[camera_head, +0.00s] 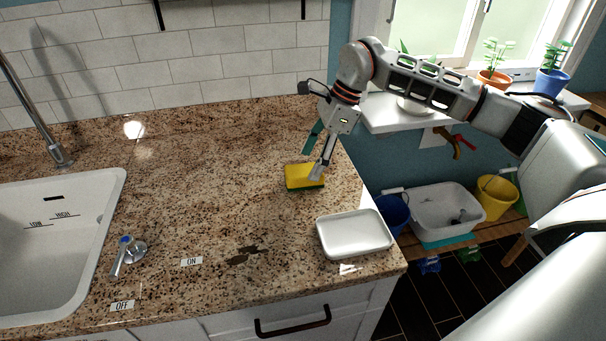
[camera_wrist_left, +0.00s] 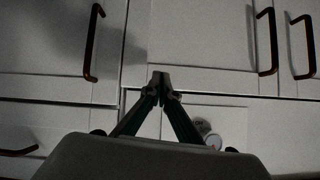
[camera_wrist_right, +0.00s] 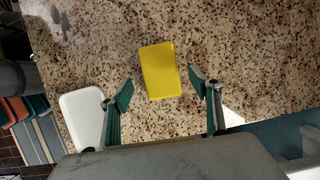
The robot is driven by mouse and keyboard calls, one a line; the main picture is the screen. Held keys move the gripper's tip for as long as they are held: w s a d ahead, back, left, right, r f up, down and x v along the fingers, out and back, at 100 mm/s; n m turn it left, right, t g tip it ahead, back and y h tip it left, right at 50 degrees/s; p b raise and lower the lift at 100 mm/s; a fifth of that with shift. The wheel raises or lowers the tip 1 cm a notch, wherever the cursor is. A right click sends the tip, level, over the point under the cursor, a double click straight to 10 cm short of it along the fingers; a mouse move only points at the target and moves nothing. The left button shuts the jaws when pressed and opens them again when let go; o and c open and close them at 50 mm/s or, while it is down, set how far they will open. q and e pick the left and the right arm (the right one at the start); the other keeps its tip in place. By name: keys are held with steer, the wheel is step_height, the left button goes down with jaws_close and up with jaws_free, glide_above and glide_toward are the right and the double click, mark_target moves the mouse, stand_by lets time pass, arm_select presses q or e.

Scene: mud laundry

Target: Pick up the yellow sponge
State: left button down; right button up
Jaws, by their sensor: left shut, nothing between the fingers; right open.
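The yellow sponge (camera_head: 304,176) lies on the granite counter, its lower side dark green in the head view. My right gripper (camera_head: 318,160) is open just above and beside it. In the right wrist view the sponge (camera_wrist_right: 160,70) lies ahead of the two spread fingers (camera_wrist_right: 162,90), roughly centred between them, with nothing held. One fingertip overlaps the sponge's right end in the head view; I cannot tell whether it touches. My left gripper (camera_wrist_left: 161,80) is shut and empty, facing white cabinet fronts in the left wrist view. It is not seen in the head view.
A white tray (camera_head: 325,245) sits on the counter in front of the sponge, near the right edge. The sink (camera_head: 112,190) and faucet (camera_head: 60,155) are at the left, with a small lever (camera_head: 118,265) beside them. The counter left of the sponge is clear.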

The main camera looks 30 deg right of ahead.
mark_target(305, 170)
steer(key=x, duration=0.4)
steer(key=shift+w+a+f, duration=0.1)
steer(key=shift+a, duration=0.15)
steer(key=shift+f, duration=0.2)
steer(key=shift+f+p, duration=0.25)
steer(key=shift+p, duration=0.05)
steer(key=c, duration=1)
